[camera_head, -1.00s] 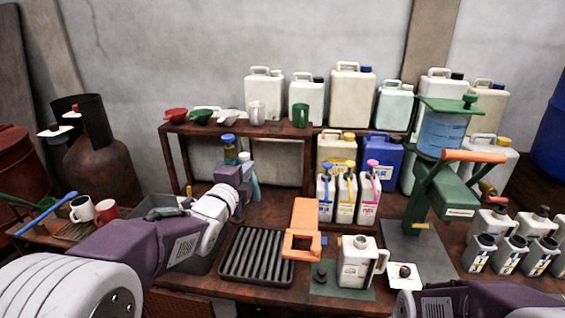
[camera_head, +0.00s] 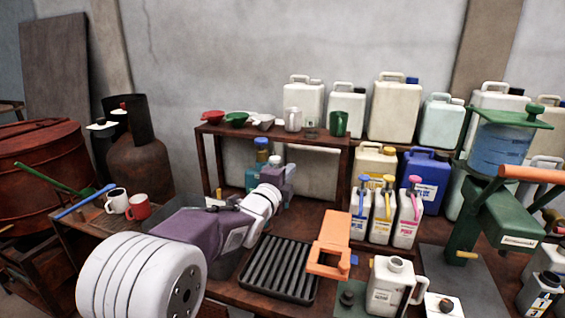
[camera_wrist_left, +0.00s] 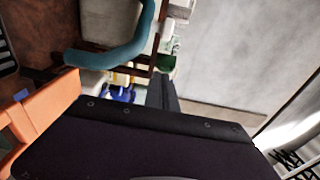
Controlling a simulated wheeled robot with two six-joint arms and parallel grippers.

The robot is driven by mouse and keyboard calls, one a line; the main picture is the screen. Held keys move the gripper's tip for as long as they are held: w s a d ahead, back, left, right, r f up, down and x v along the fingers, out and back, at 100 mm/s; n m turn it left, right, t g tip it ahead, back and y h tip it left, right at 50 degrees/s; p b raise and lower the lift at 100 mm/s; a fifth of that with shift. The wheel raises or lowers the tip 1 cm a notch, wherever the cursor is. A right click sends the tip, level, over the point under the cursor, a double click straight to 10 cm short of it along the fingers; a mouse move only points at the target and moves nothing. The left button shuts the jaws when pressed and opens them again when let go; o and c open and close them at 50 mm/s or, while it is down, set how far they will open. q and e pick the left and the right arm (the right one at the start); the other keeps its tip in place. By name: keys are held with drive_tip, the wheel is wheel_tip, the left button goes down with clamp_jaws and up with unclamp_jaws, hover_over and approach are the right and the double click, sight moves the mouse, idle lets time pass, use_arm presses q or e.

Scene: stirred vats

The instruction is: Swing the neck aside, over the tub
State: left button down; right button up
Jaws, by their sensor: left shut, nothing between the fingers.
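A teal curved pipe, which looks like the neck (camera_wrist_left: 118,55), arches across the upper left of the left wrist view. In the head view a teal piece with a blue cap (camera_head: 262,143) shows just behind my left gripper, which hides most of it. My left gripper (camera_head: 278,172) is shut and empty. In the left wrist view its dark fingers (camera_wrist_left: 161,92) lie together just right of the neck; I cannot tell whether they touch it. A grey tub (camera_head: 228,263) sits below my left arm, mostly hidden by it. My right gripper is out of view.
A black ribbed tray (camera_head: 279,268) and an orange bracket (camera_head: 330,246) lie right of my left arm. A white jug (camera_head: 390,285) stands at the front. A wooden shelf (camera_head: 272,133) with cups is behind.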

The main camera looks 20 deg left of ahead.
use_arm(q)
drive_tip(key=w+a, duration=0.1)
drive_tip(key=w+a+p, duration=0.1)
drive_tip(key=w, duration=0.1)
drive_tip(key=w+a, duration=0.1)
drive_tip(key=w, duration=0.1)
drive_tip(key=shift+w+a+p, duration=0.1)
drive_tip(key=shift+a+p, duration=0.05)
drive_tip(key=shift+p, duration=0.15)
drive_tip(key=shift+w, duration=0.1)
